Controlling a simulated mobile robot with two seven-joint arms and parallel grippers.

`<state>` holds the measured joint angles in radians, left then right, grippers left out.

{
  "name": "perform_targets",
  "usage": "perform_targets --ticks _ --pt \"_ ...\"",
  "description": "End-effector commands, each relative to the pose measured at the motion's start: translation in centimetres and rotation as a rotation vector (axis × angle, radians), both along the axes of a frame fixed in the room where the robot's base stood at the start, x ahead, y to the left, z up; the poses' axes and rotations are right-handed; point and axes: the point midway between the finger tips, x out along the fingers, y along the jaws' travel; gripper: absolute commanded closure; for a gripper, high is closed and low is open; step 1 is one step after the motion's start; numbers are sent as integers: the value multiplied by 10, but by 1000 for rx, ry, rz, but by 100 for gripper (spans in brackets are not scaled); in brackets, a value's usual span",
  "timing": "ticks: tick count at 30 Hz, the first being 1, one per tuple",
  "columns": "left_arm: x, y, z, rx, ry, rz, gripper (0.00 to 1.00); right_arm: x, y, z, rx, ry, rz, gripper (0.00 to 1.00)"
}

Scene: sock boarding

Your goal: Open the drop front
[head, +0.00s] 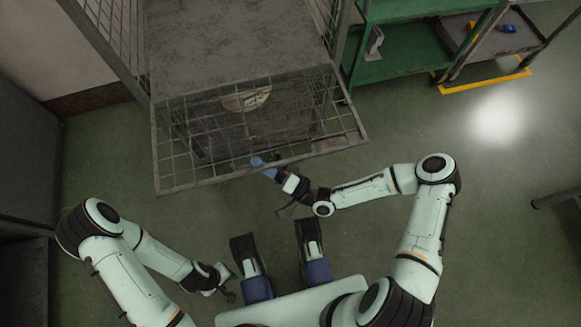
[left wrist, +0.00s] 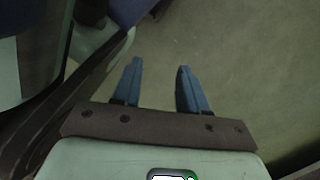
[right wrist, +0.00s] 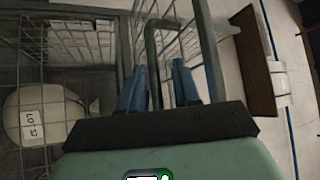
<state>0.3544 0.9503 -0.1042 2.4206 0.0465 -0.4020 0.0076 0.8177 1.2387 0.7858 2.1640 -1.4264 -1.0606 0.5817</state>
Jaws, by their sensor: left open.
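The drop front is a grey wire-mesh panel (head: 190,178) on the front of a wire cage. Seen from above, its near rail slants across the head view; how far it tilts cannot be told. My right gripper (head: 262,166) is at this rail, near its middle. In the right wrist view, the right gripper's blue fingers (right wrist: 160,88) stand apart with a grey bar (right wrist: 152,55) running down between them; whether they grip it is unclear. My left gripper (head: 226,284) is open and empty, low at the left, away from the cage; its fingers show in the left wrist view (left wrist: 158,88).
A pale bag (right wrist: 42,115) with a label lies inside the cage, behind mesh. A grey shelf (head: 235,40) spans the cage above it. A green shelf unit (head: 405,55) stands right of the cage.

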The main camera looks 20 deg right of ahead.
Motion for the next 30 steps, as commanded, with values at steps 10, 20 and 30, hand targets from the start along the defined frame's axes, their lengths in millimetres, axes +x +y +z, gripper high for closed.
perform_targets --ticks 10,20,30 --pt "20 -2 10 4 -65 -8 57 -45 -53 -24 1 2 -5 63" --pt "30 -4 14 6 -100 -12 57 -75 -87 -41 -1 4 -3 63" --pt "31 -4 15 6 -103 -11 57 -78 -90 -43 0 4 -1 63"
